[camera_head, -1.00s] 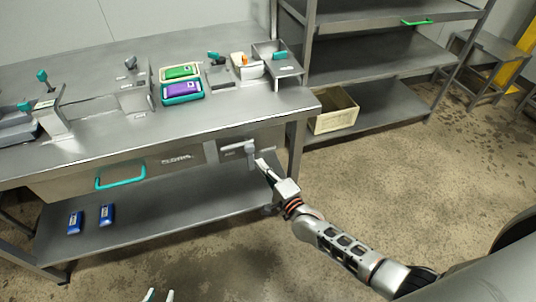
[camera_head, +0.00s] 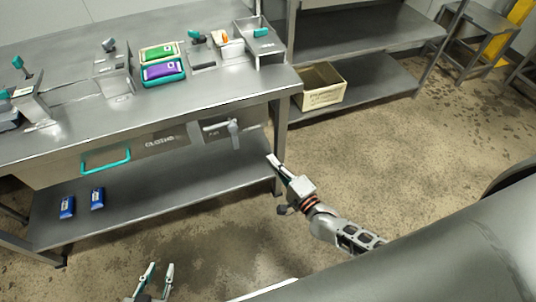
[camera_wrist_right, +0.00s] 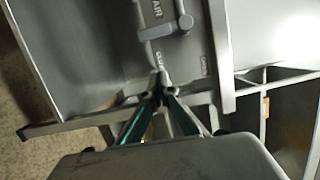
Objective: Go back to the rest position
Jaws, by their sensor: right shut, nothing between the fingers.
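My right gripper (camera_head: 273,161) is shut and empty in the head view, in front of the bench's right front leg and clear of the grey lever. In the right wrist view its fingertips (camera_wrist_right: 160,92) meet, with the bench front and the lever (camera_wrist_right: 172,27) beyond them. My left gripper (camera_head: 160,268) shows at the bottom edge of the head view, over the floor. Its two fingers stand apart with nothing seen between them. The rest of the left arm is out of view.
The steel bench (camera_head: 60,150) has a drawer with a teal handle (camera_head: 106,161) and a grey lever (camera_head: 234,128) on its front. Blue packs (camera_head: 97,198) lie on its lower shelf. A cream crate (camera_head: 322,98) sits on the rack at right. Floor before the bench is open.

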